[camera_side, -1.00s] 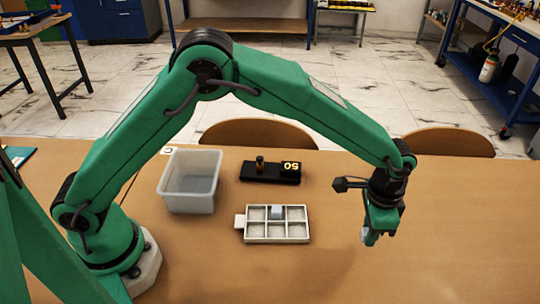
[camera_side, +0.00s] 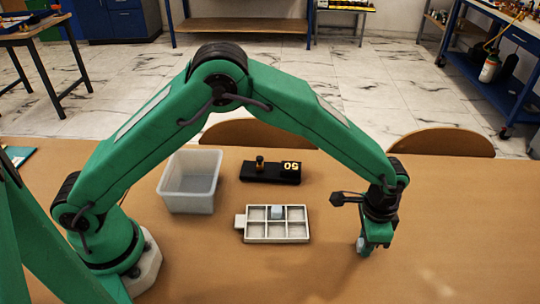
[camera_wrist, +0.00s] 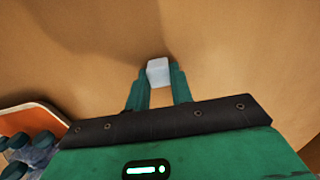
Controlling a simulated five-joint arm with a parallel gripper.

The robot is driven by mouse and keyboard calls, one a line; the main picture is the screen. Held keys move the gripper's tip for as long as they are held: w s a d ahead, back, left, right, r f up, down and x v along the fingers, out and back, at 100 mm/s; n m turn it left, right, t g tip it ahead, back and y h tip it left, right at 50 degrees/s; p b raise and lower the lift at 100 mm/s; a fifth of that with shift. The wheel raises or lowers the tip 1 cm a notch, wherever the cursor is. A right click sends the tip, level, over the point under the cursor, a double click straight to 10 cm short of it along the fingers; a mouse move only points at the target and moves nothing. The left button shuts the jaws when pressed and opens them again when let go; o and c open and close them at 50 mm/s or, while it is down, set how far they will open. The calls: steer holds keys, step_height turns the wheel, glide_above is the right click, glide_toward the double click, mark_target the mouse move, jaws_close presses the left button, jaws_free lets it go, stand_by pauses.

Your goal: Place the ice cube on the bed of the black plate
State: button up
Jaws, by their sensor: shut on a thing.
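My gripper (camera_side: 363,246) is right of the tray, low over the bare table. In the wrist view my gripper (camera_wrist: 157,78) is shut on a pale ice cube (camera_wrist: 158,66) at its fingertips. The black plate (camera_side: 258,178), marked with a yellow 50 and bearing a small dark and orange post, lies at the middle back of the table, left of my gripper and apart from it. Another pale cube (camera_side: 277,211) sits in a back compartment of the white tray (camera_side: 272,240).
A translucent open bin (camera_side: 189,207) stands left of the plate and tray. The table right of the tray is clear. Two chair backs (camera_side: 268,131) (camera_side: 441,142) show at the far table edge. An orange-topped item (camera_wrist: 30,120) is in the wrist view's left corner.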

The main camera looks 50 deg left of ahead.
steer(key=shift+f, duration=0.15)
steer(key=o, duration=0.9)
steer(key=shift+o, duration=0.2)
step_height(320, 180, up, 12)
steer(key=shift+r, duration=0.2)
